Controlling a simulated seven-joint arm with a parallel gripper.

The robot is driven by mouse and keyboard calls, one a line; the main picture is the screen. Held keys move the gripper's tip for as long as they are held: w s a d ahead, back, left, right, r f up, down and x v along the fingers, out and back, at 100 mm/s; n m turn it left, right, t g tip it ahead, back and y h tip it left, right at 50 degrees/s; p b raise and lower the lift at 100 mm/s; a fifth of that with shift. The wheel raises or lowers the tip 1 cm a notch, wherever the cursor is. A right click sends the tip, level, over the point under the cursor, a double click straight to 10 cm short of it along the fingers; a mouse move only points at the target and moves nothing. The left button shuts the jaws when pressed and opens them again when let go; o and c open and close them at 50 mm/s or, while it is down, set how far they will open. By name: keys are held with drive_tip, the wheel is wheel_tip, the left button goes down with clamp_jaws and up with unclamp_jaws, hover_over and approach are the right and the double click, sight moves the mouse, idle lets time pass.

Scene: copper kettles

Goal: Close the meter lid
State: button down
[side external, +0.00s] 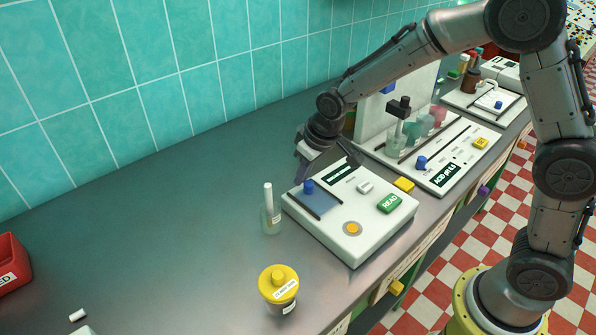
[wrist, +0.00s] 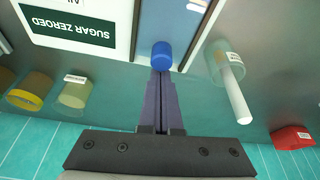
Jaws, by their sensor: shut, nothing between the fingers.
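The white meter (side external: 345,240) stands on the grey counter, with a green READ button (side external: 389,203) and a round orange button (side external: 352,228). On its left part a flat blue-grey lid (side external: 325,203) lies between dark rails. A blue knob (side external: 308,186) stands at the lid's wall-side end; the knob also shows in the wrist view (wrist: 161,55). My gripper (side external: 302,177) is shut and empty, pointing down at the wall side of the knob. In the wrist view its fingertips (wrist: 161,73) are right by the knob; I cannot tell whether they touch it.
A glass bottle with a white stick (side external: 270,217) stands close left of the meter. A yellow-capped jar (side external: 279,287) stands nearer the front edge. A second instrument (side external: 440,160) sits to the right, and a red bin (side external: 12,263) at far left. The counter's left middle is clear.

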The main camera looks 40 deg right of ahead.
hover_over(330, 214)
drive_tip(key=shift+s, duration=0.3)
drive_tip(key=shift+s+d+f, duration=0.1)
drive_tip(key=shift+s, duration=0.45)
